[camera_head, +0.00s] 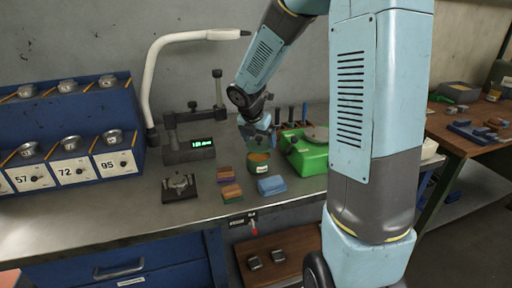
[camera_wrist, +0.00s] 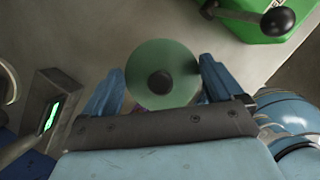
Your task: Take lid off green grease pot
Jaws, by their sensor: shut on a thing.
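The green round lid (camera_wrist: 140,68) with a dark knob (camera_wrist: 160,83) sits between the two blue fingers of my gripper (camera_wrist: 160,75) in the wrist view. My gripper is shut on the lid. In the head view my gripper (camera_head: 258,138) is directly over the small grease pot (camera_head: 260,169) on the bench. In the wrist view the lid hides the pot. How far the lid stands above the pot's rim is hard to tell.
A green machine with a lever (camera_head: 306,155) stands close on the right. A blue block (camera_head: 271,186) and stacked coloured blocks (camera_head: 229,182) lie in front. A gauge with a lit display (camera_head: 190,150) is on the left. Bare bench (camera_head: 120,212) lies at front left.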

